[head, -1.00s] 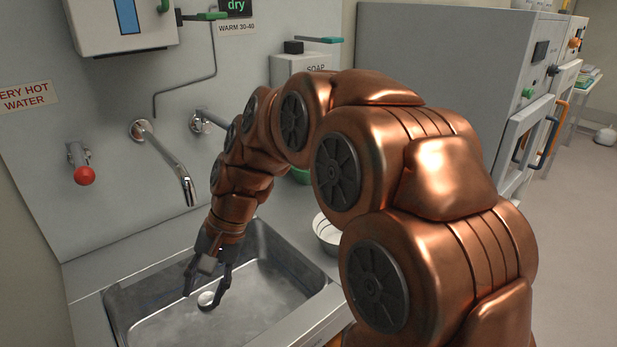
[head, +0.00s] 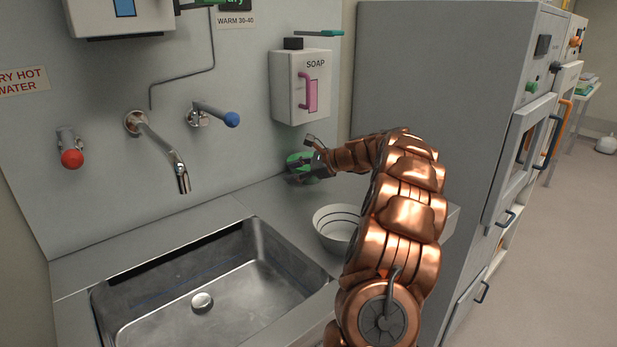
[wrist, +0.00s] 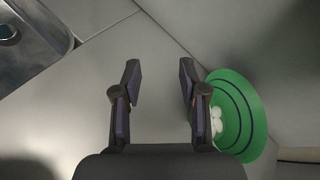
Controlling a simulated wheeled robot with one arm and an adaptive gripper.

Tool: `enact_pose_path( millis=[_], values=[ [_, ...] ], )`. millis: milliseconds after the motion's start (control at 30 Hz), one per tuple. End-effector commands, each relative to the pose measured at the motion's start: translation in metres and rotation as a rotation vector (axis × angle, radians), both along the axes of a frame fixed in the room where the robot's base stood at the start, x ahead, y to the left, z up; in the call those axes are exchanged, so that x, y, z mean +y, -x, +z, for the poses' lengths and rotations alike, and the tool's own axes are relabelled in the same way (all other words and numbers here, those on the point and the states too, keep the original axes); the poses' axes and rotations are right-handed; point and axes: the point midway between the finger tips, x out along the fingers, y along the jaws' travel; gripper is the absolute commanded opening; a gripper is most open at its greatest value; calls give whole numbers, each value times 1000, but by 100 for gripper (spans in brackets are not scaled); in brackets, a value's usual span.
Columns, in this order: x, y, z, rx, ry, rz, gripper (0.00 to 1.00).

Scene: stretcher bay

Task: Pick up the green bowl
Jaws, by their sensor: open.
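The green bowl (head: 299,160) stands on the counter against the back wall, below the soap dispenser, partly hidden by my gripper in the head view. In the wrist view the green bowl (wrist: 240,110) lies to the right of my fingers, with dark rings inside and some small white things in it. My gripper (head: 303,172) is beside the bowl in the head view. In the wrist view my gripper (wrist: 158,85) is open and empty, with bare counter between its fingers. The right finger overlaps the bowl's left edge in the picture; I cannot tell whether they touch.
A white bowl with dark rings (head: 338,226) stands on the counter right of the metal sink (head: 215,285). The soap dispenser (head: 303,85) hangs above the green bowl. Taps with red (head: 71,158) and blue (head: 231,119) ends stick out from the wall. A grey cabinet (head: 430,90) stands right.

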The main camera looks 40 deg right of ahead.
Motion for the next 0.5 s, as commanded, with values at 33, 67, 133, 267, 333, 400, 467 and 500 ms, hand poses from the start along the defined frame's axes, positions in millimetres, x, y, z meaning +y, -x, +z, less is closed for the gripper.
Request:
enact_pose_path(
  millis=[33,67,133,267,333,400,467,500],
  values=[
    [-23,2,-9,-6,-24,-46,42],
    [-35,4,-10,-11,-36,-70,42],
    [-55,7,-13,-22,-62,-114,42],
    [-78,12,-17,-30,-93,-163,42],
    [-83,11,-18,-34,-100,-174,42],
    [-84,8,-20,-34,-100,-177,42],
    [-82,3,-21,-34,-100,-177,42],
    [-81,-1,-22,-35,-100,-178,42]
  ],
)
